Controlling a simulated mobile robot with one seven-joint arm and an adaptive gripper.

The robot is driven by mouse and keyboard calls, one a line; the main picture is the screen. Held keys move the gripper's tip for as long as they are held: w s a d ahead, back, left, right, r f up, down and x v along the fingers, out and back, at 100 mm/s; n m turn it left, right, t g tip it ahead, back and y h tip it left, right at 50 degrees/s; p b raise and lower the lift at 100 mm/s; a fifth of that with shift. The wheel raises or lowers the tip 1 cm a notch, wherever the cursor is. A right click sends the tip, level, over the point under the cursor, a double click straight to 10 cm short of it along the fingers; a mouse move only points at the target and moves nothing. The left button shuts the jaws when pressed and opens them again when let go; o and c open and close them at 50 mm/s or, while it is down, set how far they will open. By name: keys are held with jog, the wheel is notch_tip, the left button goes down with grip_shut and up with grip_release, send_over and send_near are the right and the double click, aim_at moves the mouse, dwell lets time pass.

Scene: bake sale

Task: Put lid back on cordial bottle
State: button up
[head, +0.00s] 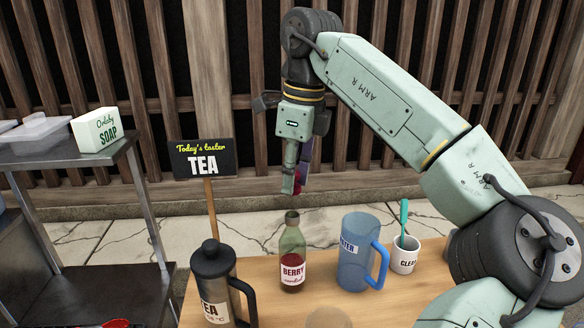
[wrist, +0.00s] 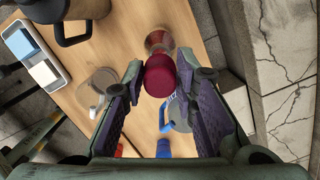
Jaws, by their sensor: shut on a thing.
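The cordial bottle (head: 292,250) stands upright on the wooden table, clear greenish glass with a "BERRY cordial" label and dark red liquid low inside. Its neck has no lid on it. The red lid (wrist: 160,76) is between the fingertips of my gripper (wrist: 161,88) in the wrist view. In the head view my gripper (head: 299,182) points down above the bottle neck, with a gap between, and only a bit of the red lid (head: 298,187) shows. My gripper is shut on the lid. In the wrist view the bottle (wrist: 158,42) shows partly beyond the lid.
A black-lidded tea press (head: 212,285) stands left of the bottle, with a "TEA" sign (head: 203,160) behind it. A blue water jug (head: 356,255) and a white cup (head: 404,258) with a teal-handled tool stand to the right. A soap box (head: 98,131) sits on a side shelf.

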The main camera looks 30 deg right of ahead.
aim_at(293, 215)
jog(key=shift+f+b, duration=0.75)
jog(key=shift+f, duration=1.6)
jog(key=shift+f+p, duration=0.15)
jog(key=shift+p, duration=0.25)
dwell(0.9)
jog(key=o, duration=0.9)
jog(key=shift+o, duration=0.3)
jog(key=o, duration=0.4)
jog(key=shift+o, duration=0.2)
jog(key=shift+r+p, duration=0.35)
jog(key=shift+r, duration=3.2)
grip_shut()
